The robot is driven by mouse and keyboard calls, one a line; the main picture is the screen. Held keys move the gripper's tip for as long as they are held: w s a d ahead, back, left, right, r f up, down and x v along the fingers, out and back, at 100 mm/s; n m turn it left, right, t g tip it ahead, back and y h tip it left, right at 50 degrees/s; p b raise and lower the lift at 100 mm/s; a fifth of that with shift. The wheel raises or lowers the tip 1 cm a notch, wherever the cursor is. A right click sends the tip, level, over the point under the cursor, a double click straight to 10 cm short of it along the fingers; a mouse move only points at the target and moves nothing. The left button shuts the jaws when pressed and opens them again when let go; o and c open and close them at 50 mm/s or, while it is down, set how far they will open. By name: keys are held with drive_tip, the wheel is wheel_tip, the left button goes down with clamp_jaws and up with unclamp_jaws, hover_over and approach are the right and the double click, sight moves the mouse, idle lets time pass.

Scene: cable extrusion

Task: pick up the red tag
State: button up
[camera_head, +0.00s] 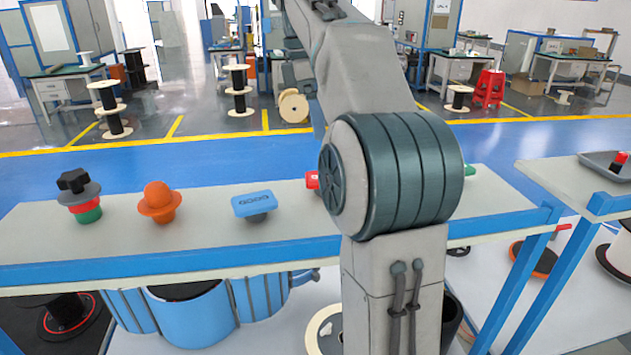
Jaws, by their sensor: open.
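A red piece (312,180), likely the red tag, shows at the left edge of my arm's big dark joint. It is on the grey-topped table, and most of it is hidden behind the arm. A blue tag (254,204) with lettering stands on a dark base to its left. A green piece (470,171) peeks out to the right of the joint, mostly hidden. My arm rises through the middle of the view and leaves at the top. My gripper is not in the picture, so its place relative to the red piece cannot be seen.
The table (120,243) has a blue front edge. An orange knob (160,201) and a black-topped knob with red and green rings (80,195) stand at left. A second table with a grey tray (604,163) is at right. Blue drums sit below.

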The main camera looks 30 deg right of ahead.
drive_tip(key=f, duration=0.2)
drive_tip(key=d+f+b, duration=0.1)
drive_tip(key=f, duration=0.2)
drive_tip(key=f+b, duration=0.1)
drive_tip(key=f, duration=0.1)
drive_tip(key=shift+s+d+f, duration=0.15)
drive_tip(key=shift+d+f, duration=0.05)
drive_tip(key=shift+f, duration=0.15)
drive_tip(key=shift+d+f+b, duration=0.15)
drive_tip(key=shift+f+b, duration=0.05)
drive_tip(key=shift+f, duration=1.25)
drive_tip(key=shift+d+f+b, duration=0.1)
drive_tip(key=shift+f+b, duration=0.1)
drive_tip(key=shift+f, duration=1.25)
drive_tip(key=shift+c, duration=0.3)
drive_tip(key=c, duration=1)
